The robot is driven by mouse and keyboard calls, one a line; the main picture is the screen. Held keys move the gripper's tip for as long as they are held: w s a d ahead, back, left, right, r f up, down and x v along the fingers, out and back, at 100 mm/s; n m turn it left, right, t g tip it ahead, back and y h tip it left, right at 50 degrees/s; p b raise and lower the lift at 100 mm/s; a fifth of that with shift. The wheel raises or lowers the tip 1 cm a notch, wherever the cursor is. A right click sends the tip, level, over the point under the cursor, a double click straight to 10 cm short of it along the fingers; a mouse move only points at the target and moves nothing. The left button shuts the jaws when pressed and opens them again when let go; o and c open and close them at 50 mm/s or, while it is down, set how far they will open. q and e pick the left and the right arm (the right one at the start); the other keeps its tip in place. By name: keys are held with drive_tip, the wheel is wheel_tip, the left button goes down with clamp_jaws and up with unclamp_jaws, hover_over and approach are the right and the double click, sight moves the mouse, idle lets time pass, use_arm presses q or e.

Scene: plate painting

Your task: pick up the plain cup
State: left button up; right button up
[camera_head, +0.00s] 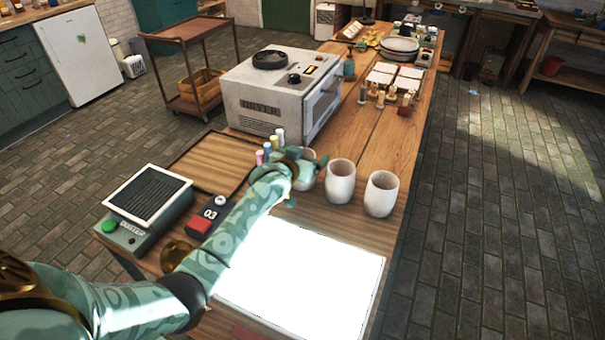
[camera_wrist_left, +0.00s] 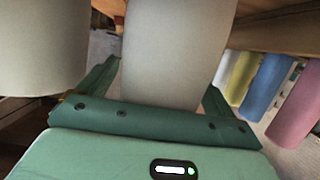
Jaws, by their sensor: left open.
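Three pale, whitish cups stand in a row on the wooden table: a left one (camera_head: 306,180), a middle one (camera_head: 340,182) and a right one (camera_head: 381,194). I see no pattern on any of them, so I cannot tell by marking which is the plain cup. My left gripper (camera_head: 302,168) is at the left cup and partly hides it. In the left wrist view the open fingers (camera_wrist_left: 162,85) stand on either side of one cup (camera_wrist_left: 176,45). Contact with it is unclear. Another cup (camera_wrist_left: 42,45) is outside the fingers at the left. My right gripper is not in view.
Several coloured cylinders (camera_head: 267,149) stand close behind the gripper; they also show in the left wrist view (camera_wrist_left: 265,85). A white oven (camera_head: 262,98) is behind. A glowing white panel (camera_head: 300,275) lies in front.

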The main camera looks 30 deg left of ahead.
use_arm(q)
drive_tip(key=c, duration=1.2)
drive_tip(key=shift+c, duration=0.2)
drive_tip(key=shift+r, duration=0.1)
